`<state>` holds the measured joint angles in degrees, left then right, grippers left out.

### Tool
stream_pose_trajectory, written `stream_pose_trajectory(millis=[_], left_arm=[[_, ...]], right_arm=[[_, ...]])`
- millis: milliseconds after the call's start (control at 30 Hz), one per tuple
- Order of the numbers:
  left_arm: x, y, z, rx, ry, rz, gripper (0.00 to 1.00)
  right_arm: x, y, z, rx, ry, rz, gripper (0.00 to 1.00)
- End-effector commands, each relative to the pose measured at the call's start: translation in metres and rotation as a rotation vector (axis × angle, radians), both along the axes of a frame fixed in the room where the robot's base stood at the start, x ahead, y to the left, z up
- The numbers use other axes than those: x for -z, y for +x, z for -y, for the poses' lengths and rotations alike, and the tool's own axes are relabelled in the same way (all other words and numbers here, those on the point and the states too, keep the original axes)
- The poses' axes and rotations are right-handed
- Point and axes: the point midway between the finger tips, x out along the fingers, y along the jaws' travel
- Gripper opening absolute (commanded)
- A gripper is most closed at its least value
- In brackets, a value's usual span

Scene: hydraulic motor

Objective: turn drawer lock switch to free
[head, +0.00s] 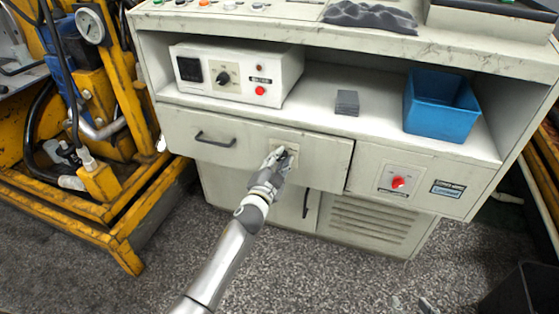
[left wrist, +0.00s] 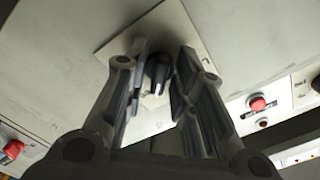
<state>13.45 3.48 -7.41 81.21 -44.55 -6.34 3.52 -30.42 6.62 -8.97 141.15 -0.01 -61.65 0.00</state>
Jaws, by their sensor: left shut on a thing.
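The drawer lock switch is a dark knob (left wrist: 157,72) on a pale square plate (left wrist: 112,50), as the left wrist view shows. In the head view the plate (head: 293,147) sits on the front of the wide drawer (head: 325,163), right of its handle. My left gripper (head: 282,157) reaches the plate and hides most of the knob. In the left wrist view the gripper's fingers (left wrist: 163,55) stand on both sides of the knob, shut on it. The knob points roughly up and down in that view. The drawer looks closed. My right gripper is not in view.
The dark drawer handle (head: 215,140) is left of my gripper. A red switch (head: 398,182) is on the panel to the right. A control box (head: 235,75), grey block (head: 347,103) and blue bin (head: 440,105) stand on the shelf above. Yellow machinery (head: 100,200) fills the left.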

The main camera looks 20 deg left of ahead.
Motion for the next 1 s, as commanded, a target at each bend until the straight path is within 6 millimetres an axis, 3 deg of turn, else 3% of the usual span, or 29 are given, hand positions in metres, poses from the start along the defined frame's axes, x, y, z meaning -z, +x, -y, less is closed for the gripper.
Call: stream_pose_trajectory(millis=[167,200,267,667,867,1000], left_arm=[[0.0,0.0,0.0,0.0,0.001,0.0,0.0],[0.0,0.0,0.0,0.0,0.001,0.0,0.27],[0.0,0.0,0.0,0.0,0.0,0.0,0.33],[0.0,-0.005,0.0,-0.001,-0.001,-0.001,0.33],[0.001,-0.03,-0.001,0.001,0.0,-0.002,0.33],[0.002,-0.057,-0.002,0.0,-0.002,-0.003,0.33]], right_arm=[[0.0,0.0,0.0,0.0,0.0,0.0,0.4],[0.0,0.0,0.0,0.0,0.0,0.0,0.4],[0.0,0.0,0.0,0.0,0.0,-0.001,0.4],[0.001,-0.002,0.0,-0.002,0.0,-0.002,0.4],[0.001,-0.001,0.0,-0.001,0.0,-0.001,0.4],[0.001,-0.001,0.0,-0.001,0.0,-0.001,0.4]])
